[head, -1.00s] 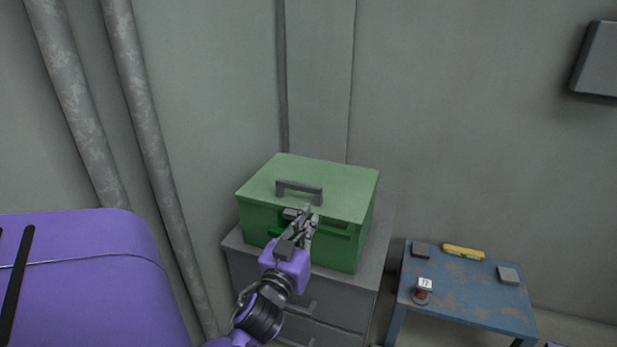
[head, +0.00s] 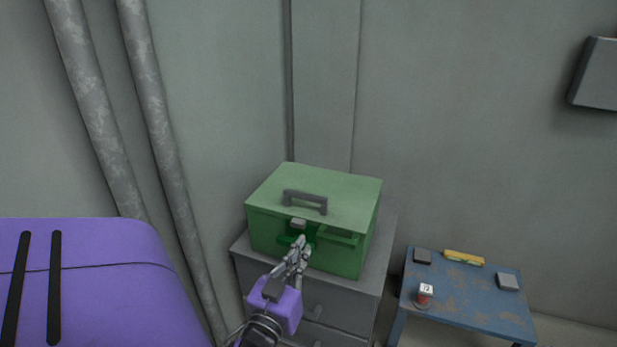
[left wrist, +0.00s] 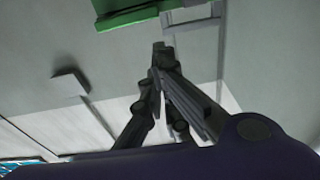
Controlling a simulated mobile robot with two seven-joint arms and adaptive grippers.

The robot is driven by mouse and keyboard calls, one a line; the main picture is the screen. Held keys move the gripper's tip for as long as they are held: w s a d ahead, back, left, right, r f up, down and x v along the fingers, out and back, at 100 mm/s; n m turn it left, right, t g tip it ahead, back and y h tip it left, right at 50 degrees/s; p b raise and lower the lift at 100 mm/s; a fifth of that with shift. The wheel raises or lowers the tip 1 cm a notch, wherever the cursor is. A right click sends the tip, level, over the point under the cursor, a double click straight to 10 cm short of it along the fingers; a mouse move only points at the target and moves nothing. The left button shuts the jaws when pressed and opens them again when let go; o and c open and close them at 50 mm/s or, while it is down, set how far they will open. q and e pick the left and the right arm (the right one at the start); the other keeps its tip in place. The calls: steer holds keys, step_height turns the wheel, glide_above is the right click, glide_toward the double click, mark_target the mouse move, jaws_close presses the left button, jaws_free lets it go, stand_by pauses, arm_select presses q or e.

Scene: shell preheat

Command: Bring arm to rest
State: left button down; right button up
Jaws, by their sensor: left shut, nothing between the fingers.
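My left gripper (head: 299,243) is in front of the green box (head: 272,193), just below its latch area in the head view. It is shut with nothing between its fingers. In the left wrist view the fingertips (left wrist: 158,48) come together, with a green edge (left wrist: 135,14) at the top and apart from them. The purple wrist of my left arm shows below the gripper. The green box is closed, with a grey handle (head: 305,201) on its lid. My right gripper is not in view.
The box stands on a grey drawer cabinet (head: 376,264) against the wall. Grey pipes (head: 158,130) run down the wall at left.

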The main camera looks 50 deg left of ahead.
arm_select(q)
steer(key=shift+s+d+f, duration=0.1)
steer(key=shift+s+d, duration=0.15)
steer(key=shift+s, duration=0.15)
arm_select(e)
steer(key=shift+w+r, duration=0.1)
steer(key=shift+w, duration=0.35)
